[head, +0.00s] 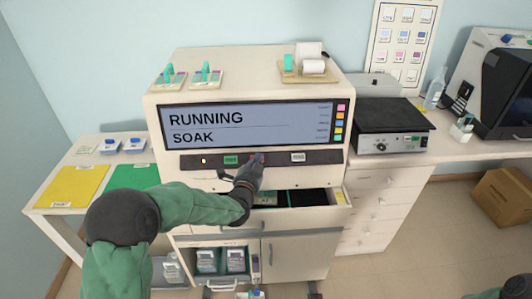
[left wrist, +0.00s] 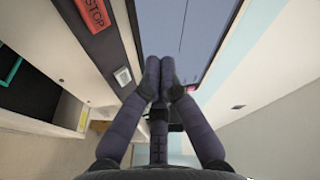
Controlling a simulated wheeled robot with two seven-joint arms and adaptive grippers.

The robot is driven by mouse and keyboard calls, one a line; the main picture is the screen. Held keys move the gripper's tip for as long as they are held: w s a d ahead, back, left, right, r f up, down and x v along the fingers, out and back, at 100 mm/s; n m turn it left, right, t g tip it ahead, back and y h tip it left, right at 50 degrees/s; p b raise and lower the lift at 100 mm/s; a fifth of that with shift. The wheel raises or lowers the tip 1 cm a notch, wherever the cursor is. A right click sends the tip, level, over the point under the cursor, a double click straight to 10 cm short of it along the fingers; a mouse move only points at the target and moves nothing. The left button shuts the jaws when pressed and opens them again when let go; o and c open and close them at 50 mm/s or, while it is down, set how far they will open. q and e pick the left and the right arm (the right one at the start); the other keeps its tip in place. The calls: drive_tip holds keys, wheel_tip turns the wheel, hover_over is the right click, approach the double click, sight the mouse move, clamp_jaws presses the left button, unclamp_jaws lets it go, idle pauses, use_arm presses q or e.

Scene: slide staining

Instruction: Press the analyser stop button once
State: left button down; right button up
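The analyser (head: 310,110) is a large cream machine with a display (head: 252,126) reading RUNNING and SOAK. A dark button strip (head: 325,156) runs below the display. The red STOP button (left wrist: 93,14) shows at the upper left of the left wrist view, cut by the frame edge. In the head view it is mostly hidden by my left gripper (head: 256,160), which is at the strip. In the left wrist view the fingertips (left wrist: 160,75) are together and empty, to the right of STOP. Contact with the button cannot be told.
A green button (head: 231,160) and a white label (head: 298,157) sit either side of my left gripper. An open drawer (head: 335,197) juts out below. A hotplate (head: 390,142) stands on the right bench. Yellow (head: 72,186) and green (head: 133,176) mats lie on the left table.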

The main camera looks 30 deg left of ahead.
use_arm(q)
drive_tip(key=shift+s+r, duration=0.1)
drive_tip(key=w+a+f+b, duration=0.3)
drive_tip(key=w+f+b, duration=0.2)
drive_tip(key=f, duration=0.1)
drive_tip(key=shift+w+a+f+b, duration=0.15)
drive_tip(key=shift+w+f+b, duration=0.05)
drive_tip(key=shift+b, duration=0.15)
idle(0.4)
idle(1.4)
drive_tip(key=shift+w+a+f+b, duration=0.15)
drive_tip(key=shift+w+f+b, duration=0.1)
drive_tip(key=shift+b, duration=0.25)
